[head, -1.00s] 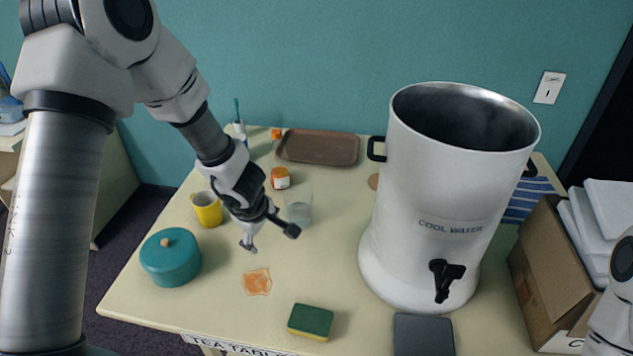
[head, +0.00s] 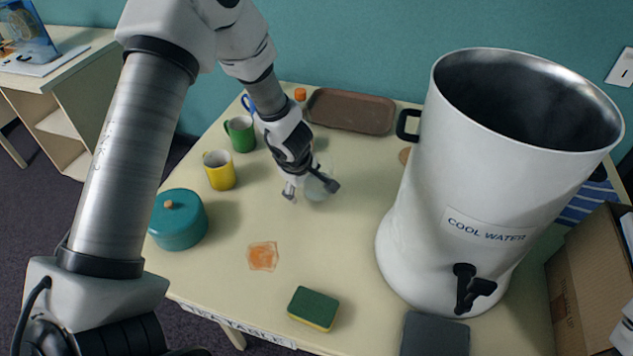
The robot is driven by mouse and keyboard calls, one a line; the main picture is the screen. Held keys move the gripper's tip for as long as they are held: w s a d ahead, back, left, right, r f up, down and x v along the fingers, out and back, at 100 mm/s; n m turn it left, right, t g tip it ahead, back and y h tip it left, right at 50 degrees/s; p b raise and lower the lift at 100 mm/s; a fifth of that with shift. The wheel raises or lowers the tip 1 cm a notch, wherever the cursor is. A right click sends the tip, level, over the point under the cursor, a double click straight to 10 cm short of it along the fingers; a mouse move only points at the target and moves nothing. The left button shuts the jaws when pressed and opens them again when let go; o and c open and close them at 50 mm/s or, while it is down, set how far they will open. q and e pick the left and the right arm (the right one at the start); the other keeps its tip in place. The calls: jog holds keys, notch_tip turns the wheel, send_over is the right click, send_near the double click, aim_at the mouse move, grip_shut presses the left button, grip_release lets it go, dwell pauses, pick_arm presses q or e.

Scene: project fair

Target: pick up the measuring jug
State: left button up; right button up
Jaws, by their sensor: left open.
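The measuring jug (head: 317,193) looks like a small clear vessel on the cream table, left of the large white water urn. My left gripper (head: 311,188) is open, with its fingers pointing down at the jug. One fingertip shows at the jug's left and the other overlaps its right side. The gripper hides part of the jug, and I cannot tell whether the fingers touch it. My right gripper is out of view.
The tall urn (head: 485,215) stands to the right. A yellow mug (head: 219,172), a green mug (head: 241,135) and a teal pot (head: 178,221) stand to the left. A brown tray (head: 350,110) lies behind. An orange spill (head: 262,256) and a sponge (head: 313,308) lie in front.

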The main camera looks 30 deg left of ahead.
pick_arm(q)
jog(key=shift+s+r, duration=0.2)
jog(key=shift+c, duration=0.7)
jog(key=shift+s+r, duration=0.1)
jog(key=shift+s, duration=0.05)
jog(key=c, duration=1.1)
grip_shut()
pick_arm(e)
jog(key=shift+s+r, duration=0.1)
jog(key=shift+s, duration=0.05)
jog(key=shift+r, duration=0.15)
pick_arm(q)
jog(key=shift+w+r+p, duration=0.2)
jog(key=shift+r+p, duration=0.35)
notch_tip(320, 180, up, 9)
jog(key=p, duration=0.6)
jog(key=shift+f, duration=0.15)
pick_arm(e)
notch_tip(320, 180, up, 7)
